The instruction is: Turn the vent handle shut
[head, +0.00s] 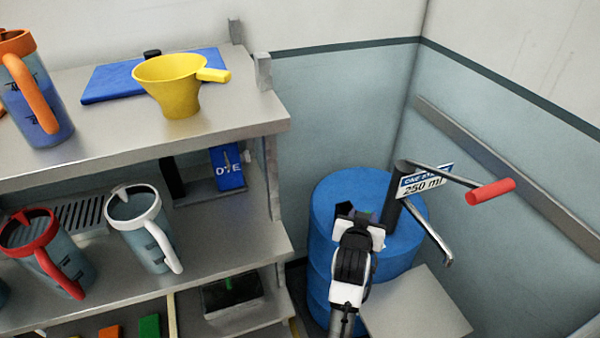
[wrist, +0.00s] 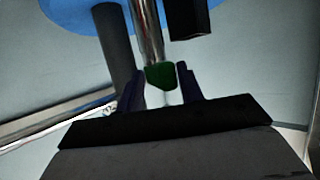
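A blue drum (head: 340,195) stands in the corner, with a dark post (head: 393,200), a red-gripped crank (head: 490,191) and a bent silver spout (head: 437,240) on top. My gripper (head: 360,222) is over the drum's near side and hides part of its top. In the wrist view, a green tip (wrist: 160,76) on a silver rod (wrist: 148,35) is between my gripper's two fingers (wrist: 161,80). I take this green tip for the vent handle. It fills the gap, but I cannot tell whether the fingers press on it. The head view does not show the tip.
A pale flat block (head: 415,305) lies in front of the drum. Shelves (head: 225,135) on the left hold a yellow cup (head: 172,90) and several mugs. A wall rail (head: 510,170) runs behind the crank.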

